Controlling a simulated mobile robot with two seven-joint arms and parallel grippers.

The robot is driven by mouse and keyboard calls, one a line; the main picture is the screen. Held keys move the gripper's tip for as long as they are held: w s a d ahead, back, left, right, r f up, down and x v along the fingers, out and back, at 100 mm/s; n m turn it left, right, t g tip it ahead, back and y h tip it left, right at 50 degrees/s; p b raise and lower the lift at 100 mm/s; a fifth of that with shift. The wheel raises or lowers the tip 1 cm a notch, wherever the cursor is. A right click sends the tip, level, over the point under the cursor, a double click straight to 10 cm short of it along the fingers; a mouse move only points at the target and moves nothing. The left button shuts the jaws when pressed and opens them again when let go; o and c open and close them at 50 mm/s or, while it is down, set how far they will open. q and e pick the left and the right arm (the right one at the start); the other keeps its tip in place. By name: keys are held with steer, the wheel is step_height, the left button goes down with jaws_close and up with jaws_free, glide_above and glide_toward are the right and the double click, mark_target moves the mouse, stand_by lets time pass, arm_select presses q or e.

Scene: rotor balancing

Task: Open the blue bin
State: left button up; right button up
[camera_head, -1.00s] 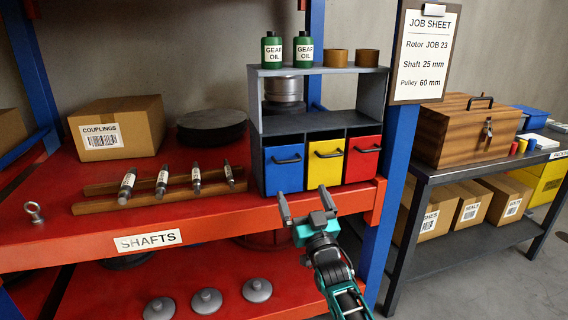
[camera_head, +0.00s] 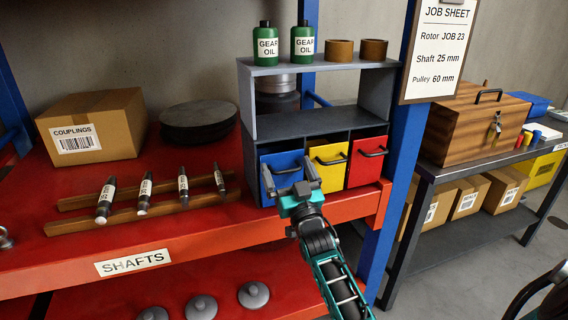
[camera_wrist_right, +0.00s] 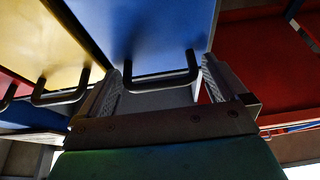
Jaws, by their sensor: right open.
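The blue bin (camera_head: 284,181) sits at the left of a row of three bins in the grey shelf unit (camera_head: 245,105). Its front carries a dark bar handle (camera_wrist_right: 162,82). My right gripper (camera_head: 291,178) is open in front of the blue bin and hides part of its front. In the right wrist view, the blue bin's face (camera_wrist_right: 165,28) is close ahead, and the handle lies between the two spread fingers (camera_wrist_right: 163,84). I cannot tell whether a finger touches it. The blue bin looks in its slot; any small pull-out is unclear.
The yellow bin (camera_head: 327,169) and red bin (camera_head: 365,163) stand right beside it. Green oil bottles (camera_head: 266,46) are on top of the unit. Shafts (camera_head: 145,193) lie on a wooden rack to the left. A blue post (camera_head: 398,165) stands close on the right.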

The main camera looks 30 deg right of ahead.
steer(key=shift+s, duration=0.1)
steer(key=shift+c, duration=0.2)
steer(key=shift+c, duration=0.7)
steer(key=c, duration=1.1)
steer(key=shift+c, duration=0.2)
